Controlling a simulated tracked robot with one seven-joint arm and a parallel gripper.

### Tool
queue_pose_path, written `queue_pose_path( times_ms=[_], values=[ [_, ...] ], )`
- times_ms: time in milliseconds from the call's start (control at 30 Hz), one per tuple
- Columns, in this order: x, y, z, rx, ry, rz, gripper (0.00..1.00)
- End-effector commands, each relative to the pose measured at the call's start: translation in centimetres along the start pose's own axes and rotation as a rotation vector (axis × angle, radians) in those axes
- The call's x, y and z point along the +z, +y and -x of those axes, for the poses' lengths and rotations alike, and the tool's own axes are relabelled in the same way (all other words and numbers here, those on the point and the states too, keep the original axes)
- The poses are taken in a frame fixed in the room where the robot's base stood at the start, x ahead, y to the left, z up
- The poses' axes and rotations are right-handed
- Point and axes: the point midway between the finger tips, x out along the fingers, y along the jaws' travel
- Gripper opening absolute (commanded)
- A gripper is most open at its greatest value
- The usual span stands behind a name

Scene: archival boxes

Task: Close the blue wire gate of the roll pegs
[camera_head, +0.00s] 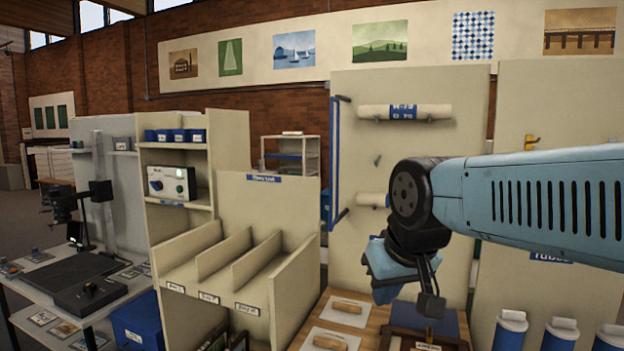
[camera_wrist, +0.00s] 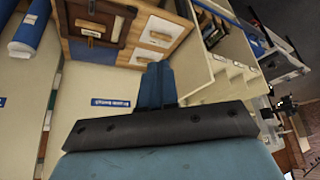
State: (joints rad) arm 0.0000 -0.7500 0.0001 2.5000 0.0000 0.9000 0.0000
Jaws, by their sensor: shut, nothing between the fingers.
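The blue wire gate (camera_head: 335,160) stands at the left edge of the cream peg board (camera_head: 400,85) in the head view. It looks swung out from the board, seen nearly edge-on. A white roll with a blue label (camera_head: 400,112) rests on the upper pegs, and another roll (camera_head: 373,199) lies lower, partly hidden by my arm. My gripper (camera_wrist: 157,68) is shut and empty in the wrist view. In the head view it hangs in front of the lower board, right of the gate and apart from it in the picture. I cannot make out the gate in the wrist view.
A cream divided bin unit (camera_head: 265,205) stands left of the board. Below are a wooden surface with drawer-like panels and handles (camera_head: 345,307). Blue rolls (camera_head: 511,330) stand at lower right. The picture shows open space between gate and bin unit only narrowly.

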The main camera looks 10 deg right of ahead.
Motion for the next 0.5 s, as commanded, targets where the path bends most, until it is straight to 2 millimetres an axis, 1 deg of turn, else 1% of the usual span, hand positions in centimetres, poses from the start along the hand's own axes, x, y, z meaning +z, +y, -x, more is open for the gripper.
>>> queue_pose_path(
  times_ms=[167, 267, 367, 467, 500],
  values=[
    [-0.1, 0.0, 0.0, 0.000, -0.001, 0.000, 0.00],
    [-0.9, 0.0, 0.3, 0.005, -0.008, 0.001, 0.00],
    [-2.7, -0.3, 0.9, 0.021, -0.029, 0.001, 0.00],
    [-5.7, -0.5, 1.8, 0.050, -0.060, -0.001, 0.00],
    [-7.2, -0.6, 2.1, 0.066, -0.072, -0.003, 0.00]
  ],
)
